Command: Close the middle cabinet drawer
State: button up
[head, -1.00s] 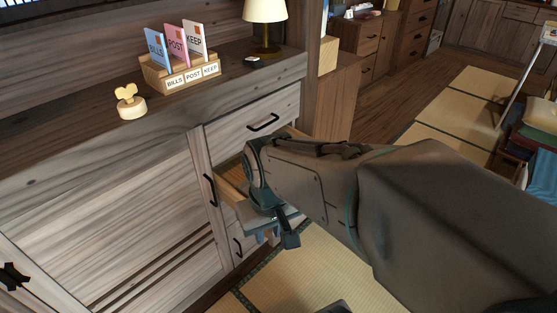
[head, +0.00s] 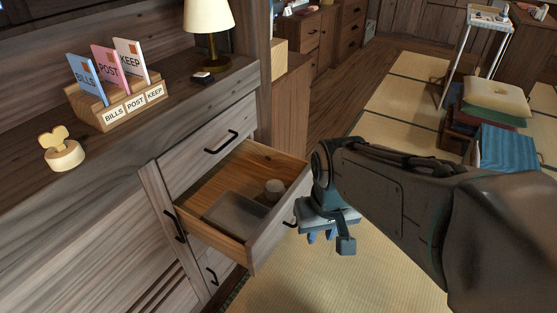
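The middle cabinet drawer (head: 270,238) is pulled well out of the wooden cabinet in the head view. Its light wood inside shows, with a grey tray (head: 236,212) and a small round wooden item (head: 274,189) in it. Its dark handle (head: 290,217) shows partly on the front. My gripper (head: 321,236) is just right of the drawer front, pointing down. Its blue fingertips show only in part below the wrist, so I cannot tell whether they are apart or whether they touch the drawer.
The drawer above (head: 215,140) is shut, and a lower drawer handle (head: 211,276) shows below. A cabinet door (head: 163,205) stands left of the drawers. Tatami (head: 290,285) is clear in front.

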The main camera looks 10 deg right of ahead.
aim_at(245, 171)
jog(key=i, duration=0.3)
jog(key=z, duration=0.4)
jog(key=k, duration=1.1)
jog(key=u, duration=0.75)
jog(key=i, duration=1.25)
jog(key=z, duration=0.1)
